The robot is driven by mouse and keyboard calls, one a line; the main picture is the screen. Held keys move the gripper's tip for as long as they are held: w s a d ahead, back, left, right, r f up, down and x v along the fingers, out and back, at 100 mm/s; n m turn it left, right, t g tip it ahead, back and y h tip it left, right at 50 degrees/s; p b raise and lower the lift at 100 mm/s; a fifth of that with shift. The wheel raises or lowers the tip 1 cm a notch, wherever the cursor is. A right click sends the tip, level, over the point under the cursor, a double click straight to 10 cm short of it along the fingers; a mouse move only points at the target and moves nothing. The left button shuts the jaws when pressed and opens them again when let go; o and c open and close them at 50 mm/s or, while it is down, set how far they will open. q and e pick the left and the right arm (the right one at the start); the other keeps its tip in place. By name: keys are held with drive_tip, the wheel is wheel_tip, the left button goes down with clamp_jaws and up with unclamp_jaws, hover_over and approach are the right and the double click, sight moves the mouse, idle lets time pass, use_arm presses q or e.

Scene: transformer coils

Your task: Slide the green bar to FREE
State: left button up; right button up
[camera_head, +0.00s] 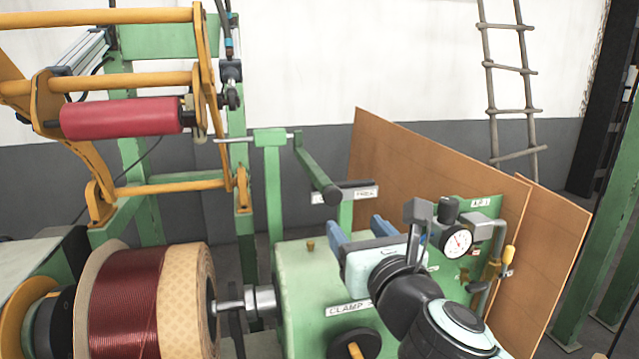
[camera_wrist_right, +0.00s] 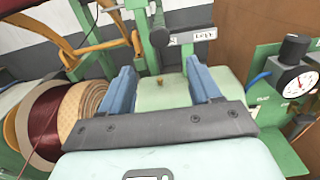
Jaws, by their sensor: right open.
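The green bar (camera_head: 314,168) is a short arm with a dark rounded end, sloping down to the right from a crosspiece on a green post. Below its end is a white label plate (camera_head: 345,193), partly hidden by the bar; its lettering looks like FREE. In the right wrist view the bar (camera_wrist_right: 142,20) and its dark end show at the top, beside the label. My right gripper (camera_head: 362,236) is open with blue fingers, below and right of the bar in the head view and apart from it. It also shows in the right wrist view (camera_wrist_right: 158,76), with nothing between the fingers. My left gripper is out of view.
A green machine box (camera_head: 305,285) marked CLAMP lies under the right gripper. A dark red wire coil (camera_head: 125,300) is at left, below an orange frame with a red roller (camera_head: 120,118). A gauge (camera_head: 457,241) stands at right, before brown panels (camera_head: 430,170).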

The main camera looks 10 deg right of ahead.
sight(334, 198)
drive_tip(key=w, duration=0.4)
drive_tip(key=w+p, duration=0.1)
drive_tip(key=w, duration=0.3)
drive_tip(key=w+p, duration=0.1)
drive_tip(key=w, duration=0.4)
drive_tip(key=shift+a+r, duration=0.15)
drive_tip(key=shift+a, duration=0.1)
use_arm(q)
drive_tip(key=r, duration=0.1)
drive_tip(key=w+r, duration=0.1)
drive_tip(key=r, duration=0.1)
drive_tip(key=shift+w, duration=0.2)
use_arm(e)
drive_tip(key=shift+s, duration=0.1)
